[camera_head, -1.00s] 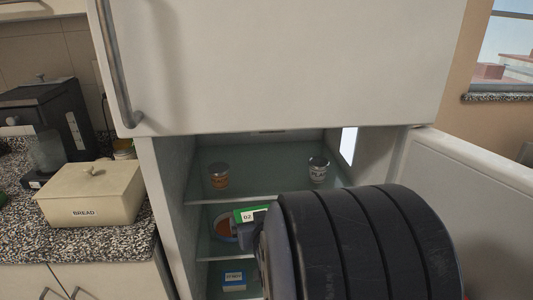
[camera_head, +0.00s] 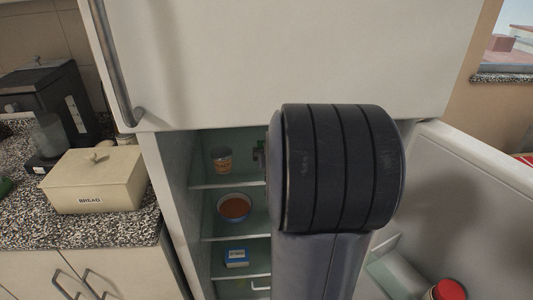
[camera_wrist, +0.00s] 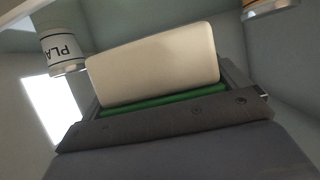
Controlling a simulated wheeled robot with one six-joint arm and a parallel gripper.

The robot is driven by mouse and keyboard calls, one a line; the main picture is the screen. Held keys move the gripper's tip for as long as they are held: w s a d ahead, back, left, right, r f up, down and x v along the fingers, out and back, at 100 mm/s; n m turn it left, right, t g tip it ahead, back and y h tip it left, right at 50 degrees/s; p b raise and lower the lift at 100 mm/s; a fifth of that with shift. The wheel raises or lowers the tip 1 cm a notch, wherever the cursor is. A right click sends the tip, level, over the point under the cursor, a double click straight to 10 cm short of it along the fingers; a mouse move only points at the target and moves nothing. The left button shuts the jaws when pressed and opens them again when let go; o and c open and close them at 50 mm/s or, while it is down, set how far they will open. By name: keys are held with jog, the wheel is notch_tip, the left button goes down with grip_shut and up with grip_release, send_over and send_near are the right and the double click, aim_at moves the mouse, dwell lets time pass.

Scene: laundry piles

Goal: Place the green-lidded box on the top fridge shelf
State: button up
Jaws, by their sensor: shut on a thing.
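The green-lidded box (camera_wrist: 152,66) shows in the wrist view as a pale body with a green edge, between the fingers of my gripper (camera_wrist: 165,92). My gripper is shut on it. In the head view my arm hides the box and nearly all of my gripper, which is at the height of the fridge's top compartment. The top fridge shelf (camera_head: 235,184) shows only at its left part. I cannot tell whether the box touches the shelf.
On the top shelf, a pot (camera_head: 221,159) stands at left; a pot labelled "PLA…" (camera_wrist: 63,48) shows in the wrist view. Below are an orange-filled bowl (camera_head: 234,207) and a blue-white box (camera_head: 236,258). The open fridge door (camera_head: 450,190) is at right.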

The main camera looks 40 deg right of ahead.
jog(key=x, duration=0.8)
jog(key=shift+w+r, duration=0.15)
jog(key=shift+r, duration=0.15)
notch_tip(320, 180, down, 4)
jog(key=shift+f, duration=0.1)
jog(key=shift+w+d+f, duration=0.1)
jog(key=shift+w+d, duration=0.05)
jog(key=shift+w, duration=0.05)
jog(key=shift+f+b, duration=0.15)
jog(key=shift+b, duration=0.2)
jog(key=o, duration=0.8)
jog(key=shift+o, duration=0.3)
